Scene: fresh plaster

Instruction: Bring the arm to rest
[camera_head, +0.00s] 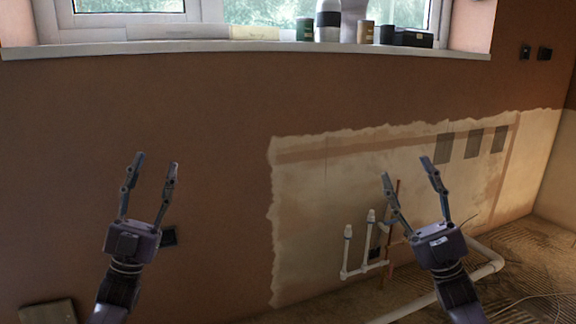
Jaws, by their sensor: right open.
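My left gripper (155,160) is at the left of the head view, pointing up, with its two fingers spread and nothing between them. My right gripper (405,168) is right of the middle, also pointing up, with its fingers apart and nothing between them. Each arm comes in from the bottom edge. Both grippers show in front of the brown plastered wall (190,95), and neither appears to touch anything. How far they are from the wall cannot be told.
A windowsill (250,46) above holds jars and a dark box (412,39). White pipes (347,250) stand by the wall behind my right gripper, with a copper pipe beside them. A bare floor (530,245) lies at lower right. The wall has an unpainted patch (310,200).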

